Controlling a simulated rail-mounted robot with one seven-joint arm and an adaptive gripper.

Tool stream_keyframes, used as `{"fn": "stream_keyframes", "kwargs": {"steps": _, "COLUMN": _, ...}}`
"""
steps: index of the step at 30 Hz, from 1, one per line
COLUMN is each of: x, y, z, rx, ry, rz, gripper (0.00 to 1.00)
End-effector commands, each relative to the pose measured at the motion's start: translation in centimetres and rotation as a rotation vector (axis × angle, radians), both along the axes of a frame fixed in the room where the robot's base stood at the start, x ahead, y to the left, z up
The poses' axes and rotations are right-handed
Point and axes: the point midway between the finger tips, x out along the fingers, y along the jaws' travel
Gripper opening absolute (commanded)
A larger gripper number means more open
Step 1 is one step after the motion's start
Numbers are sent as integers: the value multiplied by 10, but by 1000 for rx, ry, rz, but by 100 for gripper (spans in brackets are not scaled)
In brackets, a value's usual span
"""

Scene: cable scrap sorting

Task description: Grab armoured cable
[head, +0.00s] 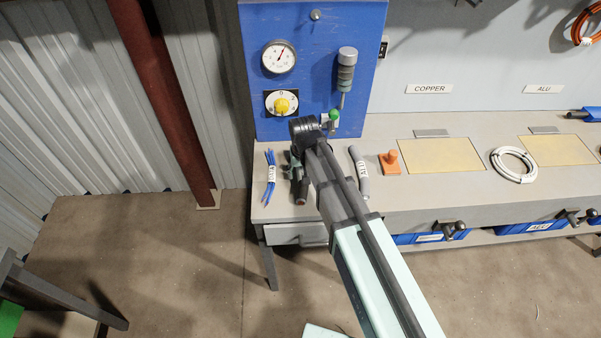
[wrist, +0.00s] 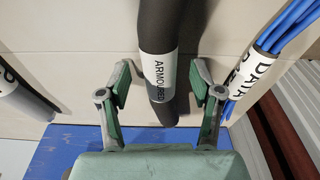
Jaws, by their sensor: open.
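The armoured cable (wrist: 164,30) is a thick dark length with a white label reading "ARMOURED" (wrist: 158,75). It lies on the bench, and in the wrist view it runs from the top edge down between my gripper's fingers. My gripper (wrist: 162,98) is open, with one green-padded finger on each side of the cable and a visible gap on both sides. In the head view the cable's dark end (head: 301,193) shows at the bench's left part; the rest of it is hidden by my arm and gripper (head: 297,165).
Blue data cables (head: 269,178) lie close to the left in the head view. A grey labelled cable (head: 360,172) and an orange block (head: 390,163) lie to the right. A blue panel (head: 310,110) with gauge and knob stands behind. White coil (head: 513,164) sits further right.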

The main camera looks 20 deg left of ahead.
Motion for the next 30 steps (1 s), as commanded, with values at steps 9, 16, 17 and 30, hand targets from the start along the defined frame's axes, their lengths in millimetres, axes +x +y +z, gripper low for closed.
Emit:
{"fn": "stream_keyframes", "kwargs": {"steps": 9, "x": 0, "y": 0, "z": -2, "rx": 0, "ry": 0, "rz": 0, "gripper": 47}}
{"fn": "stream_keyframes", "kwargs": {"steps": 16, "x": 0, "y": 0, "z": -1, "rx": 0, "ry": -1, "rz": 0, "gripper": 0}}
{"fn": "stream_keyframes", "kwargs": {"steps": 17, "x": 0, "y": 0, "z": -1, "rx": 0, "ry": -1, "rz": 0, "gripper": 0}}
{"fn": "stream_keyframes", "kwargs": {"steps": 30, "x": 1, "y": 0, "z": 6, "rx": 2, "ry": -1, "rz": 0, "gripper": 0}}
